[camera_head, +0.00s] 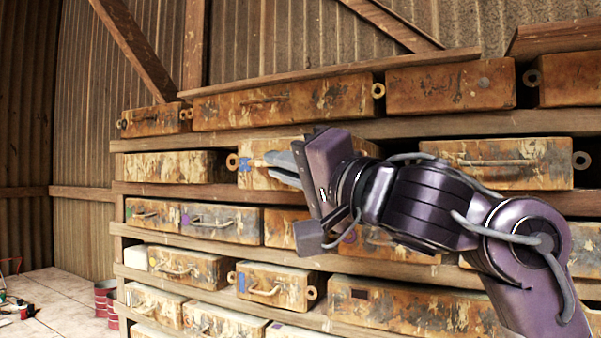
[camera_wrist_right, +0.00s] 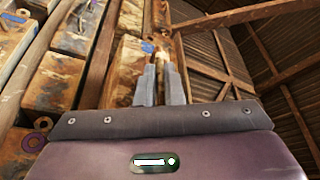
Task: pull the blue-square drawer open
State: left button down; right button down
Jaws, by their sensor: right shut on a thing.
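A rusty drawer (camera_head: 312,143) with a blue mark (camera_head: 244,163) on its front is in the second row from the top of the shelving; the mark's exact shape is too small to tell. My right gripper (camera_head: 272,165) is at this drawer's front, shut on its pale handle (camera_head: 257,162). The gripper hides the right part of the front. In the right wrist view, both fingers (camera_wrist_right: 160,80) close on the handle, beside the blue mark (camera_wrist_right: 147,47). A lower drawer (camera_head: 285,285) also has a blue mark (camera_head: 241,282). My left gripper is not in view.
Other rusty drawers with handles, coloured marks and rings surround it, such as a wide one (camera_head: 510,160) to the right. Wooden shelf boards (camera_head: 200,143) run above and below. Red cans (camera_head: 105,297) stand on the floor at lower left.

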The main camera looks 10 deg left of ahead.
jog(key=shift+f, duration=0.1)
jog(key=c, duration=1.5)
grip_release()
jog(key=shift+w, duration=0.15)
jog(key=shift+c, duration=0.2)
jog(key=shift+d, duration=0.1)
jog(key=b+v, duration=0.2)
jog(key=v, duration=0.5)
jog(key=shift+s+d, duration=0.25)
jog(key=shift+f, duration=0.1)
